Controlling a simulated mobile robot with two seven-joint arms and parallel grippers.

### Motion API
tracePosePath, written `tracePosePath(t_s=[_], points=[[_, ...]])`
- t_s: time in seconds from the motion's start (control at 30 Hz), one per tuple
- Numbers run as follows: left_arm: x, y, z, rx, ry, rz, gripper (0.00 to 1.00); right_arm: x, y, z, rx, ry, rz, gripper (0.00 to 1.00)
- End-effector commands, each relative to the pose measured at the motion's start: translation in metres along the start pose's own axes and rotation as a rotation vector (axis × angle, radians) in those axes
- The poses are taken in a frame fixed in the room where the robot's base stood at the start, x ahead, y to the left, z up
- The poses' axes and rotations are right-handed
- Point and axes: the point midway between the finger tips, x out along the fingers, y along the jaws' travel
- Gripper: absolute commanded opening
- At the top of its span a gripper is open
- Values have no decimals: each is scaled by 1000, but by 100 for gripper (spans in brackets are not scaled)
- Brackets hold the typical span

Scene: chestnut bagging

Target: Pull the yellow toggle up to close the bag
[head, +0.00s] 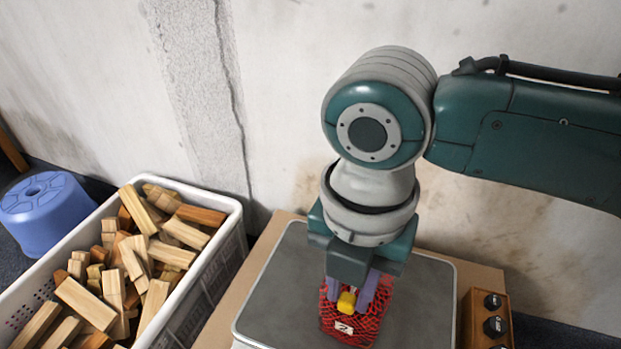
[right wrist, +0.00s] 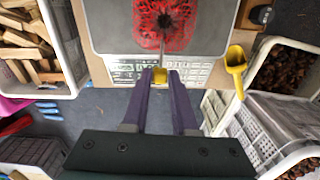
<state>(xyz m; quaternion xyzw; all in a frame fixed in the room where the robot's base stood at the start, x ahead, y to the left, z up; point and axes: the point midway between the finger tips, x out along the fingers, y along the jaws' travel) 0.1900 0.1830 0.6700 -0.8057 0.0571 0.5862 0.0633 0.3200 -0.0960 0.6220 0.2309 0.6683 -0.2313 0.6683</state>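The red mesh bag (head: 335,327) stands on the grey scale plate, with a small white label on its front. In the right wrist view the bag (right wrist: 148,28) shows from above, its mesh drawn in around a dark centre. A thin cord runs from there to the yellow toggle (head: 347,302), which also shows in the right wrist view (right wrist: 160,75). My right gripper (head: 350,292) is over the bag, its purple fingers (right wrist: 161,78) closed on both sides of the toggle. What is inside the bag is hard to see. My left gripper is out of view.
A white crate of wood blocks (head: 222,232) stands left of the scale (head: 285,290), with a blue stool (head: 45,212) beyond it. A knob box (head: 487,322) is at right. The right wrist view shows a yellow scoop (right wrist: 236,68) and crates of chestnuts (right wrist: 285,72).

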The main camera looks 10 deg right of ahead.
Motion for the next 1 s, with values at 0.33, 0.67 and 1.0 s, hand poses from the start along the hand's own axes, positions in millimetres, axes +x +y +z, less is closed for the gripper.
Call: tracePosePath(t_s=[0.33,0.67,1.0], points=[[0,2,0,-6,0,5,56,0,0,0,0,0,1,55],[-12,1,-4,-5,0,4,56,-22,1,0,0,-1,3,55],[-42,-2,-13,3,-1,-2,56,-87,0,0,-1,-2,2,55]])
